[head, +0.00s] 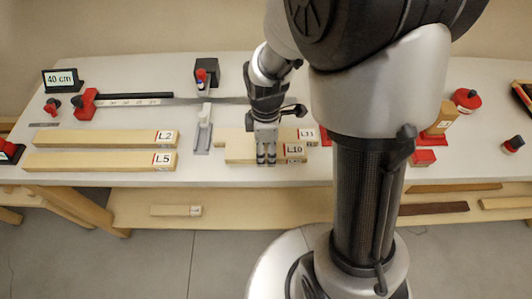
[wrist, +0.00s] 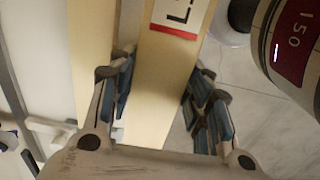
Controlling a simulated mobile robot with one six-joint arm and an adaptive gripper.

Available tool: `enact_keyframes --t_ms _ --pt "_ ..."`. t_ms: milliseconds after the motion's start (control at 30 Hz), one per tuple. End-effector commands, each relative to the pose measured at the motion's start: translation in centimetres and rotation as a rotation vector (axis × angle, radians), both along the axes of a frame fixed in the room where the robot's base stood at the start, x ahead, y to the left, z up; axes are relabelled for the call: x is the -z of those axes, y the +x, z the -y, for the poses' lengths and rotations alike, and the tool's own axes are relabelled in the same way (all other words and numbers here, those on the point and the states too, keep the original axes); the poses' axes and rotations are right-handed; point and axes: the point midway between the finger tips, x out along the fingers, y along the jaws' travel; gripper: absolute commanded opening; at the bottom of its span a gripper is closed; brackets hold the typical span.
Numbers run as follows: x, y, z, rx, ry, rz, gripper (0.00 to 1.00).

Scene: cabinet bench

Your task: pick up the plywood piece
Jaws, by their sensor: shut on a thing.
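My gripper (head: 266,160) points down over the middle of the bench. It is shut on a pale wooden piece labelled L10 (head: 240,154), with a finger on each long side. In the wrist view the held piece (wrist: 160,90) runs between the blue-padded fingers (wrist: 162,95), its red-striped label near the top. A second pale piece, labelled L11 (head: 307,132), lies just behind it, partly hidden by my gripper. I cannot tell from the grain whether the held piece is plywood.
Long pale pieces L2 (head: 90,140) and L5 (head: 90,161) lie at the left. A grey stand (head: 203,137) is close left of the held piece. A long metal rule (head: 150,101) lies behind. Red-and-black tools stand at both sides. A lower shelf (head: 240,208) holds offcuts.

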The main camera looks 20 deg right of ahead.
Motion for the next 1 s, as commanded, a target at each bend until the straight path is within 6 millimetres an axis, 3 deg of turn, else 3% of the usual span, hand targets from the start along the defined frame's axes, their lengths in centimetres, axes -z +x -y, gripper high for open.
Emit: enact_keyframes --t_ms 33,200,500,767,867,1000 --pt "-2.2 0.2 0.0 0.000 0.000 0.007 0.15" --pt "-7.3 0.1 0.0 0.000 0.000 0.007 0.15" --pt "-13.4 0.1 0.0 0.000 0.000 0.003 0.15" --pt "-14.7 0.0 0.0 0.006 0.000 0.001 0.15" --pt "-14.3 0.2 0.0 0.054 0.000 -0.002 0.15" --pt "-12.8 1.0 0.1 0.241 -0.001 -0.004 0.15"
